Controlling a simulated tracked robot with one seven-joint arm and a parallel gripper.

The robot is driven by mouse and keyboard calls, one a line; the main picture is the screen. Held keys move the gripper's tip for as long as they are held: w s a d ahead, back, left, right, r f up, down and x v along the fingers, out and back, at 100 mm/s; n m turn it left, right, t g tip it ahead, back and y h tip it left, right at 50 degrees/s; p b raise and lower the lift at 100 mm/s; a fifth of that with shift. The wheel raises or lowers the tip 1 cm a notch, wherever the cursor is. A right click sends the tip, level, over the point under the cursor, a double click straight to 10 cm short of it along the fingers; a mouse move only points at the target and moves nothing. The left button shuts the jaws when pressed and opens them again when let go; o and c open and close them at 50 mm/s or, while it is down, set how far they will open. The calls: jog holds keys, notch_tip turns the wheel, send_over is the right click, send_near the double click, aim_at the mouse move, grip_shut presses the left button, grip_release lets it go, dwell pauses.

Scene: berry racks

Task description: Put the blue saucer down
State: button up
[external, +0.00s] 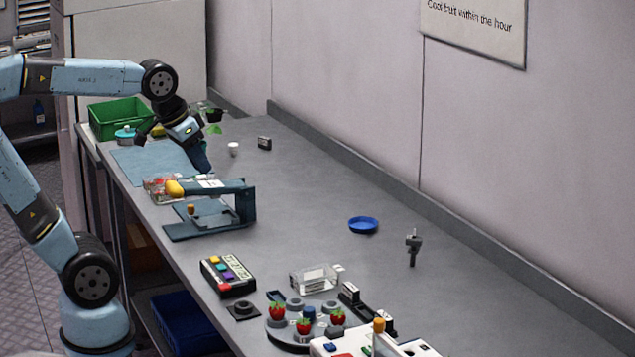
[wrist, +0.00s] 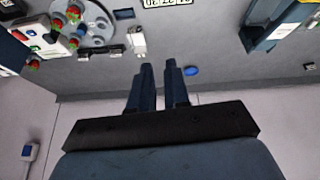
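The blue saucer (external: 363,225) lies flat on the grey bench, right of the middle in the external view. Nothing is on it that I can see. It also shows small in the wrist view (wrist: 191,70), just right of my fingertips and well beyond them. My gripper (external: 205,166) is far from it, over the left part of the bench near the blue mat, angled downward. In the wrist view my gripper (wrist: 159,66) has two dark fingers with a gap between them and nothing held.
A teal stand (external: 246,203) is beside a clear punnet, with a green crate (external: 118,118) behind. A white cup (external: 234,149) and a small black block (external: 264,143) stand nearby. A grey peg (external: 413,249) is right of the saucer. A strawberry disc (external: 273,324) is in front. Bench around the saucer is clear.

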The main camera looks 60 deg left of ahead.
jog(key=s+f+m, duration=0.1)
jog(key=s+f, duration=0.1)
jog(key=s, duration=0.3)
jog(key=shift+s+d+f, duration=0.2)
jog(key=shift+s+d, duration=0.05)
dwell(0.9)
